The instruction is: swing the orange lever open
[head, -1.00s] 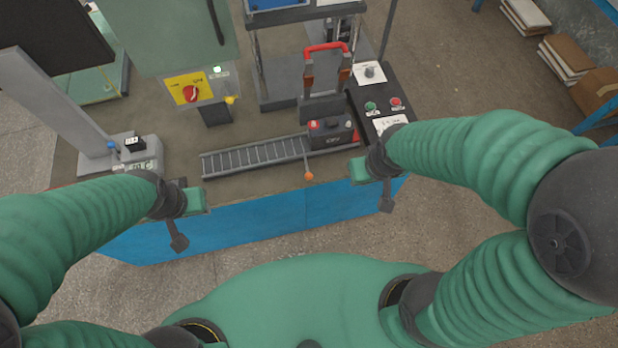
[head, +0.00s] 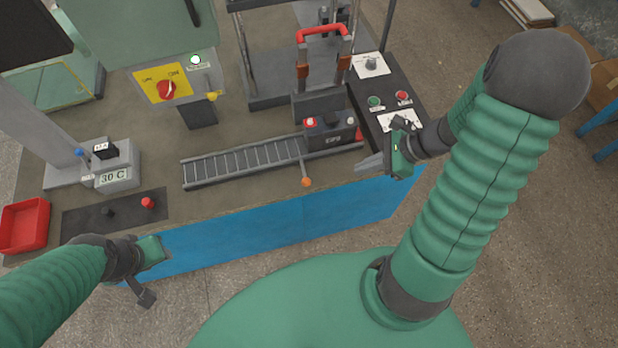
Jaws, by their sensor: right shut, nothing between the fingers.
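The orange lever shows as a small orange ball (head: 306,182) on a thin stem at the front edge of the bench, below the right end of the roller track (head: 240,165). The stem runs back towards the track. My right gripper (head: 368,165) is shut and empty, its fingers pointing left, to the right of the orange ball and apart from it. My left gripper (head: 155,250) is low at the left, by the blue front panel and far from the lever; its fingers are not clear.
A button panel (head: 388,100) stands right. A red tray (head: 24,226) and a yellow switch plate (head: 150,85) are left. The bench front is clear around the ball.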

